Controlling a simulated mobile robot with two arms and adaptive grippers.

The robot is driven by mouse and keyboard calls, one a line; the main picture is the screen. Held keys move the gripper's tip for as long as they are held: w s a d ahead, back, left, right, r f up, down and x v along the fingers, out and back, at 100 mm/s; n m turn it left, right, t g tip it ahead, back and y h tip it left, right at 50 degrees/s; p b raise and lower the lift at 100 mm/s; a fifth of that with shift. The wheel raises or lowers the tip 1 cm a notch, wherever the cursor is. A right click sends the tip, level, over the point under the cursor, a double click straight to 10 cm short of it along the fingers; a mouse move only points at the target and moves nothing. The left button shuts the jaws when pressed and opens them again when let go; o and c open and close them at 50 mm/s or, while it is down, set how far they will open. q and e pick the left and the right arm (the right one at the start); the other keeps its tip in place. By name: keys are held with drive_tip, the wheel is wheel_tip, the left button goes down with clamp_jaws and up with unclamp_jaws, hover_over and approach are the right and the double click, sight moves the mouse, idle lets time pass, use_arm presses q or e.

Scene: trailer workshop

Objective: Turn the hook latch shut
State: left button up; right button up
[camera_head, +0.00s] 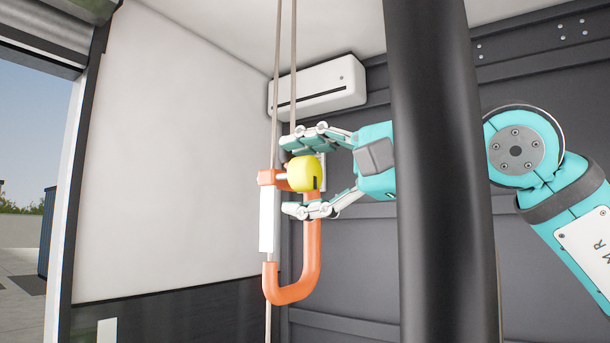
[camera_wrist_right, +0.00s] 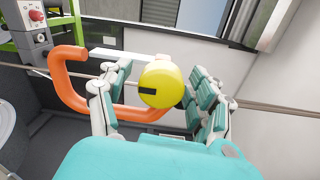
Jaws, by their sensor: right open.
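The hook latch (camera_head: 312,262) is an orange hook hanging on vertical cables, with a white bar (camera_head: 267,220) at its left side. A yellow knob (camera_head: 304,174) with a dark slot sits near its top. My right gripper (camera_head: 300,175) is open, with one finger above the knob and one below it. In the right wrist view the yellow knob (camera_wrist_right: 161,84) lies between the spread fingers, and the orange hook (camera_wrist_right: 72,85) curves away to the left behind them. I cannot tell whether the fingers touch the knob. My left gripper is not in view.
A dark vertical post (camera_head: 435,170) stands in front of my right arm. A white air conditioner (camera_head: 318,88) hangs on the wall behind. An open doorway is at the far left. A green-framed unit with a red knob (camera_wrist_right: 36,15) shows in the right wrist view.

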drive_tip(key=v, duration=1.2)
drive_tip(key=shift+s+d, duration=0.15)
drive_tip(key=shift+d, duration=0.05)
